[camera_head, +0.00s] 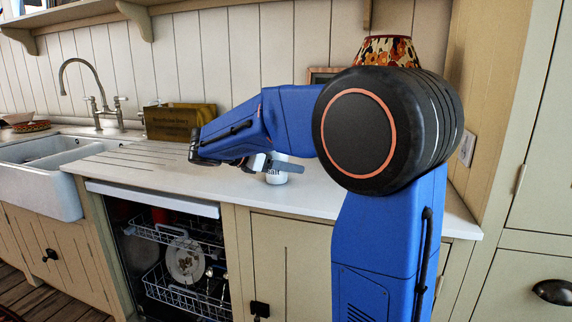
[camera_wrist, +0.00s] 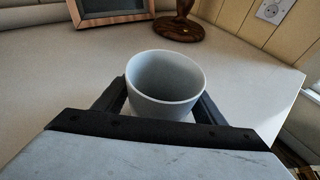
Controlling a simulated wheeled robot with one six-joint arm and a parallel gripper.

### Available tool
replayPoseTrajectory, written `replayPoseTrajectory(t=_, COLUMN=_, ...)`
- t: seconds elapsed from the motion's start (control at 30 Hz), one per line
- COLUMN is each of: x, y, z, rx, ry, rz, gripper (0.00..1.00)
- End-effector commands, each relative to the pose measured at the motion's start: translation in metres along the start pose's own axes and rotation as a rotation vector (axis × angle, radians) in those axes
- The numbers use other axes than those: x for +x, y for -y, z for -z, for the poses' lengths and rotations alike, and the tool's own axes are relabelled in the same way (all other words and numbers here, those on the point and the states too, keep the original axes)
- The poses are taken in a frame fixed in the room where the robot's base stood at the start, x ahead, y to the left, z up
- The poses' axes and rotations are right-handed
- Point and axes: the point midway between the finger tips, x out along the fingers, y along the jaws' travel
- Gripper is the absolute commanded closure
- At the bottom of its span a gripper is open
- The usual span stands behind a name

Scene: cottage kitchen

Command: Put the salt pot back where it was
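The salt pot (camera_head: 276,178) is a small white round pot with dark lettering, upright at the worktop behind the dishwasher and cupboard fronts. In the wrist view the pot (camera_wrist: 165,82) shows its open rim and pale inside. My gripper (camera_head: 284,166) reaches the pot from the left, with a finger across its front. In the wrist view its two dark fingers lie against both sides of the pot, so my gripper (camera_wrist: 163,100) looks shut on it. I cannot tell whether the pot's base touches the worktop.
The pale worktop (camera_head: 215,178) has free room around the pot. A picture frame (camera_wrist: 110,10) and a brown lamp base (camera_wrist: 179,27) stand behind. A sink (camera_head: 45,172) and brown box (camera_head: 178,122) are left. The dishwasher (camera_head: 180,255) below is open, with dishes inside.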

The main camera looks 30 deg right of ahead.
Motion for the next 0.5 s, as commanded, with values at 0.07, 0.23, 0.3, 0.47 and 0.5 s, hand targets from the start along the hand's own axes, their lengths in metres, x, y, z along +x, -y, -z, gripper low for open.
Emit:
replayPoseTrajectory(t=0.07, x=0.000, y=0.000, z=0.000, rx=0.000, ry=0.000, rz=0.000, gripper=0.28)
replayPoseTrajectory(t=0.23, x=0.000, y=0.000, z=0.000, rx=0.000, ry=0.000, rz=0.000, gripper=0.28)
replayPoseTrajectory(t=0.3, x=0.000, y=0.000, z=-0.001, rx=0.000, ry=0.000, rz=0.000, gripper=0.28)
replayPoseTrajectory(t=0.47, x=-0.008, y=0.000, z=-0.002, rx=-0.001, ry=0.000, rz=-0.001, gripper=0.28)
replayPoseTrajectory(t=0.5, x=-0.012, y=0.000, z=-0.002, rx=-0.001, ry=0.000, rz=-0.001, gripper=0.28)
